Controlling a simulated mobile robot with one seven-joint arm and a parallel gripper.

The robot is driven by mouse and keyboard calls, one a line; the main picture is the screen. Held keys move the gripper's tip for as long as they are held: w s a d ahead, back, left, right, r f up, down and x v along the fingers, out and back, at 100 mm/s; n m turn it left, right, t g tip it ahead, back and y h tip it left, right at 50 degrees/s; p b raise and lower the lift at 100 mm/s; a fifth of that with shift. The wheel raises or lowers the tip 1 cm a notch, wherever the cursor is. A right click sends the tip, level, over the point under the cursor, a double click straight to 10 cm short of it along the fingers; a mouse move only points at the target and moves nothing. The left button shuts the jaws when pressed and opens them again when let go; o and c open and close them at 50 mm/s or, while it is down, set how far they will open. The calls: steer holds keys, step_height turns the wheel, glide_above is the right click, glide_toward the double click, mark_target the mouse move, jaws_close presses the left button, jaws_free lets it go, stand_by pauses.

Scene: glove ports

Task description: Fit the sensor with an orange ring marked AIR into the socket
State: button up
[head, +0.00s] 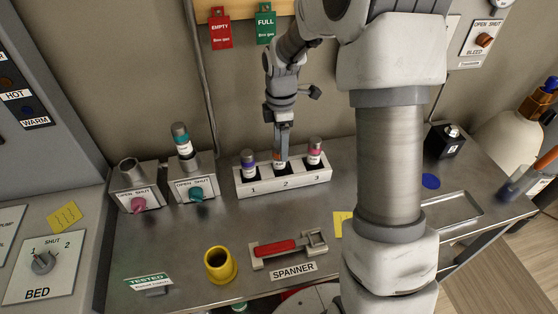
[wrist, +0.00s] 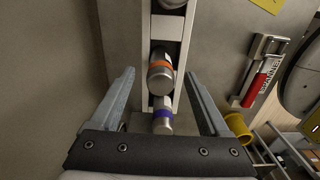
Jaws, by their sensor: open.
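The sensor with the orange ring (wrist: 160,68) stands in slot 2 of the white rack (head: 290,186). In the head view my gripper partly hides this sensor (head: 279,164); its lettering is too small to read. My gripper (head: 282,145) is directly above it, pointing down. In the wrist view my gripper (wrist: 159,72) is open, its fingers apart, with the orange-ringed sensor showing between them. I cannot tell how far down the fingers reach. At the left, a grey box with a pink knob has an empty round socket (head: 131,170).
Sensors with a purple ring (head: 249,164) and a pink ring (head: 315,151) stand in slots 1 and 3. A teal-ringed sensor (head: 182,140) is at the second box's socket (head: 190,163). A yellow cup (head: 220,265) and red-handled spanner (head: 285,247) lie in front.

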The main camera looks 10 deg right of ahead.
mark_target(279, 159)
steer(key=shift+a+f, duration=0.15)
steer(key=shift+f, duration=1.45)
steer(key=shift+a+f, duration=0.15)
steer(key=shift+f, duration=1.4)
steer(key=shift+c, duration=0.2)
jaws_close()
steer(key=shift+r, duration=0.1)
